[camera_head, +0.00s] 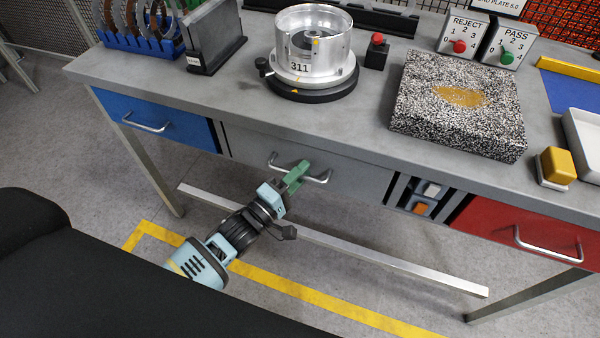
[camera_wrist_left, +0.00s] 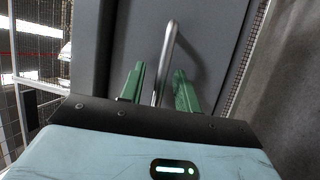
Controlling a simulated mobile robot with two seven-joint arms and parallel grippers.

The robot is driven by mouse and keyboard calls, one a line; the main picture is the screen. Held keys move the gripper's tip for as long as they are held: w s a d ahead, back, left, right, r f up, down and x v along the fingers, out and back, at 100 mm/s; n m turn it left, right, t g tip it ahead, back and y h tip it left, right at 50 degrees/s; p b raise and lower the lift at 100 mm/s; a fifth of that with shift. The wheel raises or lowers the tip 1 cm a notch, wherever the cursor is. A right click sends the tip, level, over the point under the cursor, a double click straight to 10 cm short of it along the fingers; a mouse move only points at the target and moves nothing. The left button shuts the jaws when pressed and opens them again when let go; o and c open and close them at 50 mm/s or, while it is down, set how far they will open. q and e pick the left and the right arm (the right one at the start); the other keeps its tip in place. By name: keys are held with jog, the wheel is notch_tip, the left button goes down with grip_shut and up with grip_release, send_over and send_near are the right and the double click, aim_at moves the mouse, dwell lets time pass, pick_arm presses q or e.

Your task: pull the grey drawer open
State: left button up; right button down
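The grey drawer (camera_head: 345,176) sits under the middle of the workbench, its front about level with the drawers beside it. Its curved metal handle (camera_head: 318,180) crosses the front. My left gripper (camera_head: 297,172) is at this handle, with its green fingers reaching up to it. In the left wrist view the handle bar (camera_wrist_left: 168,55) runs between the two fingers of the left gripper (camera_wrist_left: 160,88), with a gap showing on each side. The fingers are apart, and they hide part of the handle in the head view. My right gripper is not in view.
A blue drawer (camera_head: 165,122) is on the left and a red drawer (camera_head: 525,232) on the right. Small slots (camera_head: 425,197) lie beside the grey drawer. A metal crossbar (camera_head: 370,258) runs low under the bench. The floor in front, with yellow tape (camera_head: 300,291), is clear.

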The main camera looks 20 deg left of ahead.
pick_arm(q)
grip_shut()
jog(key=shift+s, duration=0.1)
dwell(0.4)
